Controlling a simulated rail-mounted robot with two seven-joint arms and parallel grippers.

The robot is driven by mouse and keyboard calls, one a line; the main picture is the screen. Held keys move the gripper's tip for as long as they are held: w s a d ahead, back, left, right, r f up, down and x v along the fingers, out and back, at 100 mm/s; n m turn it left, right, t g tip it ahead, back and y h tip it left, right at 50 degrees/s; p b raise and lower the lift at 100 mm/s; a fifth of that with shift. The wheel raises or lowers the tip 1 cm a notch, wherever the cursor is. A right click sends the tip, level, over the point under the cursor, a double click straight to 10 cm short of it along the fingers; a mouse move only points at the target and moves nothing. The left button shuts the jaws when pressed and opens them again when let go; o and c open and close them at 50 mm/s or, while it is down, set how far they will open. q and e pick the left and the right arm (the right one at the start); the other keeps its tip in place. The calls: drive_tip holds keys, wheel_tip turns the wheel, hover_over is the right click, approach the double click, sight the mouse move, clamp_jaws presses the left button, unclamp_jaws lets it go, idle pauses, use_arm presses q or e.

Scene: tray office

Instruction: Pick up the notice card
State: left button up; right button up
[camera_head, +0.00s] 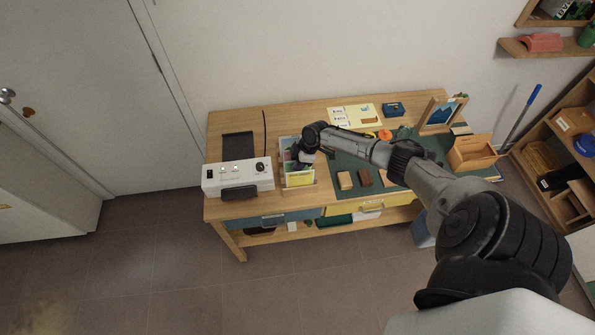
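My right gripper (298,160) reaches in from the right and hangs over a pale wooden tray (284,186) at the left part of the desk. Coloured cards lie in this tray, and a yellow card (301,179) shows at its front. I cannot tell which of them is the notice card. The gripper and its wrist hide part of the tray and cards. The fingers are small and dark here, so I cannot tell whether they are open or touch a card. My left gripper is not in view.
A white box with knobs (236,178) stands left of the tray. A green mat (346,164) with several small blocks lies right of it.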

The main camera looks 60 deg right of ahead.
drive_tip(key=shift+f, duration=0.25)
idle(0.4)
clamp_jaws()
idle(0.4)
